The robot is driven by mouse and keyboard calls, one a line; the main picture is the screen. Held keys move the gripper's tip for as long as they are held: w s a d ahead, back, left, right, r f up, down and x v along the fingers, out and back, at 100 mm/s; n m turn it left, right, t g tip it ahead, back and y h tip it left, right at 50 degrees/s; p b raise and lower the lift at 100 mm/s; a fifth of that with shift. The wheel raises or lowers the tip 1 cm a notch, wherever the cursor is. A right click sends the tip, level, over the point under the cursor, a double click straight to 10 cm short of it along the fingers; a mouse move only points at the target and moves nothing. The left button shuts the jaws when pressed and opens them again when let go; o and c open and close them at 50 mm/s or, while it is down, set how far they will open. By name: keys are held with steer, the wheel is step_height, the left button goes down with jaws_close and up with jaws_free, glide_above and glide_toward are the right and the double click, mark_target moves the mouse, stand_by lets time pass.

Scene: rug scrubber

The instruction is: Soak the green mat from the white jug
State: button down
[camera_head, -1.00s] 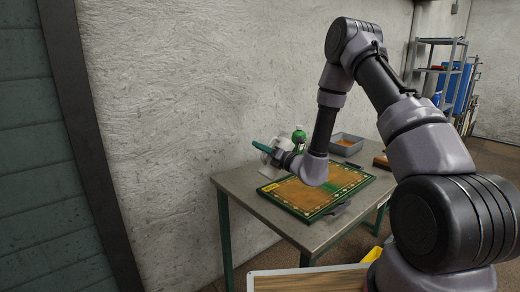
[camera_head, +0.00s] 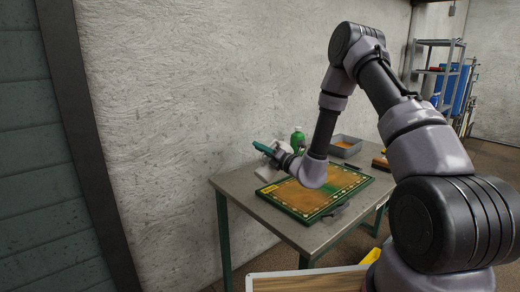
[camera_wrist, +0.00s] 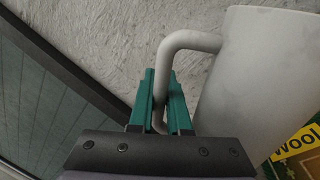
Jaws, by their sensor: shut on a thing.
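The green mat (camera_head: 281,193), mostly orange-brown on top with a green border and a green patch, lies flat on the metal table. The white jug (camera_head: 267,171) shows beyond the mat's left back edge, partly hidden by my arm. In the wrist view the jug (camera_wrist: 252,80) fills the right side, with its handle (camera_wrist: 190,40) toward the left. My gripper (camera_wrist: 162,100) has teal fingers shut on the handle; it also shows in the head view (camera_head: 270,150).
A green bottle (camera_head: 298,140) stands behind my wrist near the wall. A grey tray (camera_head: 346,146) with orange-brown contents is at the table's back right. A dark object (camera_head: 336,212) lies at the mat's front edge. The wall (camera_head: 200,90) is close behind the table (camera_head: 240,188).

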steer(key=shift+w+d+m, duration=0.1)
steer(key=shift+d+m, duration=0.05)
steer(key=shift+m, duration=0.25)
steer(key=n, duration=0.4)
steer(key=a+f+n+g, duration=0.1)
steer(key=n, duration=0.1)
steer(key=shift+s, duration=0.3)
steer(key=shift+w+d+f+n+g, duration=0.2)
steer(key=shift+f+n, duration=0.35)
steer(key=shift+n, duration=0.4)
steer(key=shift+w+d+f+n+g, duration=0.1)
steer(key=shift+d+f+n+g, duration=0.1)
steer(key=shift+f+n, duration=0.55)
steer(key=shift+r, duration=0.2)
